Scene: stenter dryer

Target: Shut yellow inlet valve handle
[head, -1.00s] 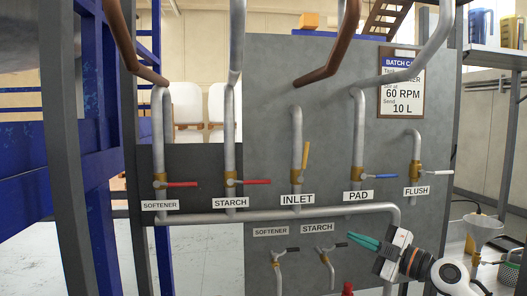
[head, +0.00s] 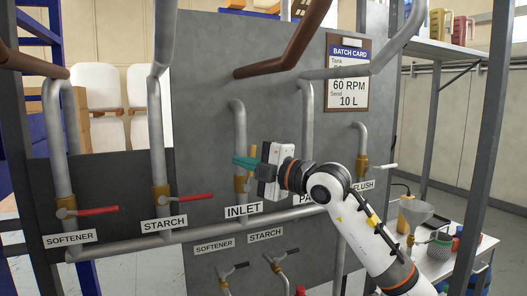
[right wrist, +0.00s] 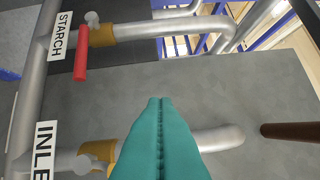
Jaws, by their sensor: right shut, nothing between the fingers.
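The inlet valve (head: 240,186) is a brass body on a grey vertical pipe, above the INLET label (head: 243,211). Its yellow handle (head: 251,182) points up along the pipe, and its upper part is hidden behind my right gripper. My right gripper (head: 235,161) is shut and empty, its teal fingers pointing left across the inlet pipe just above the valve. I cannot tell whether they touch the handle. In the right wrist view the shut fingers (right wrist: 160,103) cover much of the area beside the inlet valve's brass body (right wrist: 98,152). My left gripper is not in view.
The starch valve's red handle (head: 190,197) and the softener's red handle (head: 98,210) stick out sideways at the left. The flush valve's white handle (head: 384,166) is at the right. A brown pipe (head: 285,55) crosses above.

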